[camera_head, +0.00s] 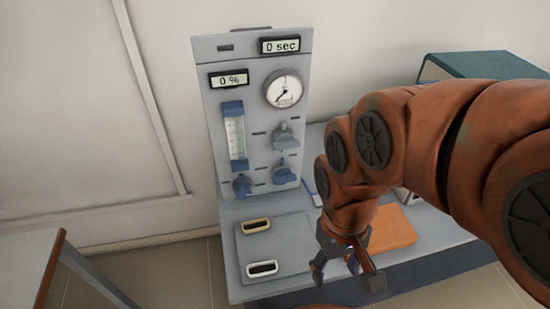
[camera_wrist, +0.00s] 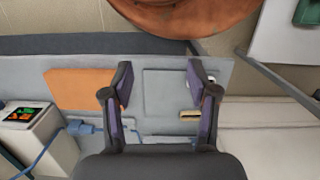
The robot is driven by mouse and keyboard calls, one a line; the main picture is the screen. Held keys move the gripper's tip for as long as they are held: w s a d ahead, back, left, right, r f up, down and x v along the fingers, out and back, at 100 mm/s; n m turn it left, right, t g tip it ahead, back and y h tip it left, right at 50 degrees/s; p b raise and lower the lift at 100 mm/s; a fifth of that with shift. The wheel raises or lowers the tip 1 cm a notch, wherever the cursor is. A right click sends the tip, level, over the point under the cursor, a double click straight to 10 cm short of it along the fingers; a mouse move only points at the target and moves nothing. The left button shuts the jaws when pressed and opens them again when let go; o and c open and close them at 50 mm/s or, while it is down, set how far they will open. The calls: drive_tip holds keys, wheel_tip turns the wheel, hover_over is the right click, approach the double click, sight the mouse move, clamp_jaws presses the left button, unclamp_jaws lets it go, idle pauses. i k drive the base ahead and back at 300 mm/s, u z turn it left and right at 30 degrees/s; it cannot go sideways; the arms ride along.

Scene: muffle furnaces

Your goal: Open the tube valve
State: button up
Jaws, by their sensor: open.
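A grey upright panel (camera_head: 213,115) stands against the wall in the head view. It carries a flow tube with blue ends (camera_head: 236,138), and a blue knob (camera_head: 242,186) sits below that tube. On the right half are a grey knob (camera_head: 285,137) and a blue knob (camera_head: 284,173), under a round dial gauge (camera_head: 284,90). I cannot tell which knob is the tube valve. My gripper (camera_head: 346,278) is open and empty, low and to the right of the panel, apart from all knobs. It also shows over the bench in the wrist view (camera_wrist: 160,88).
Displays read 0 % (camera_head: 229,79) and 0 sec (camera_head: 280,45). Two framed handles (camera_head: 255,226) (camera_head: 262,268) lie on the bench plate. An orange pad (camera_head: 392,232) lies on the bench (camera_head: 228,240). A green-topped box (camera_head: 485,66) stands behind my arm. A table is at lower left (camera_head: 28,262).

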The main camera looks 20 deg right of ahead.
sight(282, 176)
drive_tip(key=z, duration=1.5)
drive_tip(key=k, duration=1.4)
drive_tip(key=u, duration=1.55)
